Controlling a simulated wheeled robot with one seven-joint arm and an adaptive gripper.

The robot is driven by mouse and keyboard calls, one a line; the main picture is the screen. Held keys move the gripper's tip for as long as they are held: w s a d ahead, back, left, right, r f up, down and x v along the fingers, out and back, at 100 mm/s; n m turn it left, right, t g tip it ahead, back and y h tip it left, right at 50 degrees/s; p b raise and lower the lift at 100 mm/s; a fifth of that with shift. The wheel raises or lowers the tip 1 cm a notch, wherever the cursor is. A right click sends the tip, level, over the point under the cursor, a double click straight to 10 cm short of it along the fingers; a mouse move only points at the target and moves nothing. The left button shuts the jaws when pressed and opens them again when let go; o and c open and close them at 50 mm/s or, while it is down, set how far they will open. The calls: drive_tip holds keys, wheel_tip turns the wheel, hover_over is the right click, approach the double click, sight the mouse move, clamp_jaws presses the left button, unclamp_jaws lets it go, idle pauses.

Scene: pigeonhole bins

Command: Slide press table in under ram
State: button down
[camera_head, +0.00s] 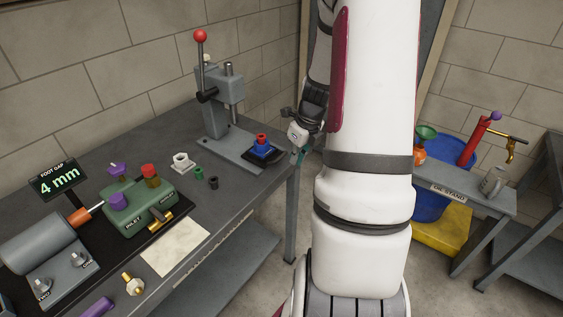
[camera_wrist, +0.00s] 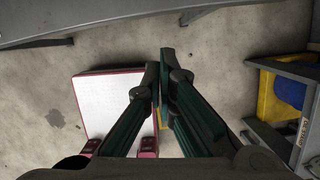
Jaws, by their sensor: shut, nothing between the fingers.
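The grey arbor press (camera_head: 222,95) with a red-balled lever stands at the back right of the workbench. Its press table (camera_head: 268,155), a dark sliding plate, sits at the right end of the press base, out to the right of the ram (camera_head: 233,88). A blue piece with a red top (camera_head: 262,144) stands on the plate. My gripper (camera_head: 301,156) is just right of the plate, beside the bench's right edge; contact cannot be told. In the wrist view my gripper (camera_wrist: 164,75) points down over the floor, its fingers together with nothing between them.
A green valve block (camera_head: 138,204), a grey cylinder (camera_head: 45,245) and small loose parts lie on the bench's left. An oil stand (camera_head: 465,190) with a blue drum (camera_head: 430,200) is at right. The bench edge also shows in the wrist view (camera_wrist: 100,20).

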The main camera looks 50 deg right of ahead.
sight(251, 157)
drive_tip(key=shift+w+d+f+p, duration=0.1)
drive_tip(key=shift+w+f+p, duration=0.15)
drive_tip(key=shift+w+f, duration=0.9)
drive_tip(key=shift+w+f+p, duration=0.25)
drive_tip(key=shift+w+f, duration=0.65)
drive_tip(key=shift+f, duration=0.5)
drive_tip(key=shift+w+d+f+p, duration=0.1)
drive_tip(key=shift+w+f+p, duration=0.15)
drive_tip(key=shift+w+f, duration=0.9)
drive_tip(key=shift+s+f, duration=0.1)
drive_tip(key=w+b, duration=0.2)
drive_tip(key=w, duration=0.2)
drive_tip(key=w+b, duration=0.3)
drive_tip(key=w, duration=0.1)
drive_tip(key=w+a+b, duration=0.1)
drive_tip(key=w+b, duration=0.2)
drive_tip(key=w, duration=0.1)
drive_tip(key=shift+w+f, duration=0.1)
drive_tip(key=shift+w, duration=0.05)
drive_tip(key=shift+s, duration=0.2)
drive_tip(key=v, duration=1.2)
